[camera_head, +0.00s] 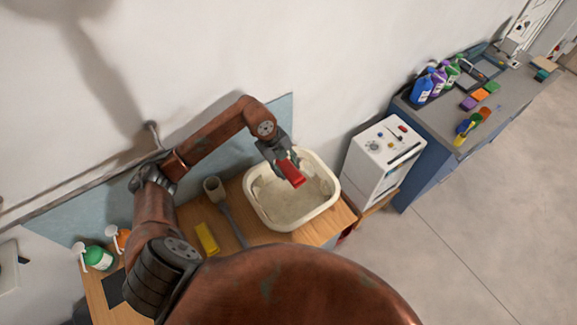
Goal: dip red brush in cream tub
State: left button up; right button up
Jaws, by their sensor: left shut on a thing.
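The cream tub (257,211) stands on the wooden counter in the middle of the head view. My left gripper (287,163) is above the tub's upper part, shut on the red brush (292,174). The brush hangs tilted over the tub's opening. I cannot tell whether its lower end touches anything inside the tub. The gripper and brush hide part of the tub's far wall. My right gripper is not in view.
A grey long-handled brush (229,216) and a yellow block (207,238) lie left of the tub. A green bottle (98,258) stands at far left. A white appliance (379,160) and a grey counter (440,122) with bottles stand right.

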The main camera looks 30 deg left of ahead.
pick_arm(q)
notch_tip(320, 180, down, 11)
jog(key=b, duration=0.6)
jog(key=shift+b, duration=0.4)
jog(key=shift+r, duration=0.1)
jog(key=shift+r+p, duration=3.25)
jog(key=shift+r, duration=1.6)
